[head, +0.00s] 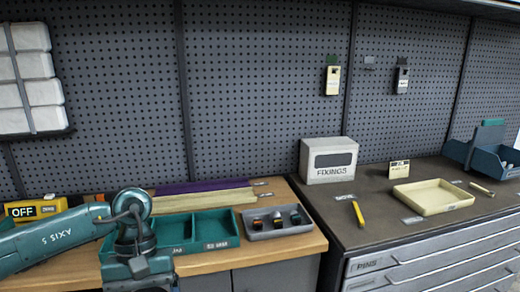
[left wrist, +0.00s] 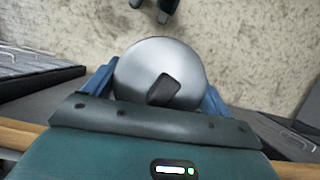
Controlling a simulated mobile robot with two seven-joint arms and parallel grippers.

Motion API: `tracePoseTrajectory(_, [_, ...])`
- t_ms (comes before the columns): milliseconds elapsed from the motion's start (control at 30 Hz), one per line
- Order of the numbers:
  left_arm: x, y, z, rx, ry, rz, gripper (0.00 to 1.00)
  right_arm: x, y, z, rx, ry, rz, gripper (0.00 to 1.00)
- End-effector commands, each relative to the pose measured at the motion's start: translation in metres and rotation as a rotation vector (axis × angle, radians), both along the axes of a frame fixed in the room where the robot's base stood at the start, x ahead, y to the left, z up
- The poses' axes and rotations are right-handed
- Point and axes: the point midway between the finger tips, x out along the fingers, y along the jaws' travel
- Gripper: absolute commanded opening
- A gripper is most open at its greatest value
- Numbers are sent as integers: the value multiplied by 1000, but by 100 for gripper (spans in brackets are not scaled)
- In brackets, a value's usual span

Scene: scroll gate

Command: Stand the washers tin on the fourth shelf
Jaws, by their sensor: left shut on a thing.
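A round, silver-grey tin (left wrist: 185,62) with a dark patch on its top sits between the two blue fingers of my left gripper (left wrist: 155,88) in the left wrist view. The gripper is shut on it, one finger at each side. No lettering is readable on it, so I cannot confirm it is the washers tin. In the head view my left arm comes in from the left, its wrist in front of the wooden bench; the fingers and the tin are not visible there. No fourth shelf can be made out. My right gripper is not in view.
The wooden bench (head: 268,262) holds a green divided tray (head: 215,228) and a grey tray (head: 252,235). The dark cabinet top (head: 352,238) to the right carries a FIXINGS box (head: 320,175), a cream tray (head: 433,197) and a blue bin (head: 482,155). A pegboard (head: 260,80) stands behind.

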Motion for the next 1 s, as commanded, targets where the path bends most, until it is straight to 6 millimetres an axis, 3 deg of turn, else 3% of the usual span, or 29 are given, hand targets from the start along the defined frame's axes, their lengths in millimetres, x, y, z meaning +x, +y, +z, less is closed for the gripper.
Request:
tracePoseTrajectory(100, [-4, -1, -11, 1, -2, -165, 60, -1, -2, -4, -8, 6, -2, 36])
tracePoseTrajectory(300, [-7, 0, -18, -1, -6, -286, 60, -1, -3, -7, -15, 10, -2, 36])
tracePoseTrajectory(1000, [-8, 0, -24, -1, -1, -286, 60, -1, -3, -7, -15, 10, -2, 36])
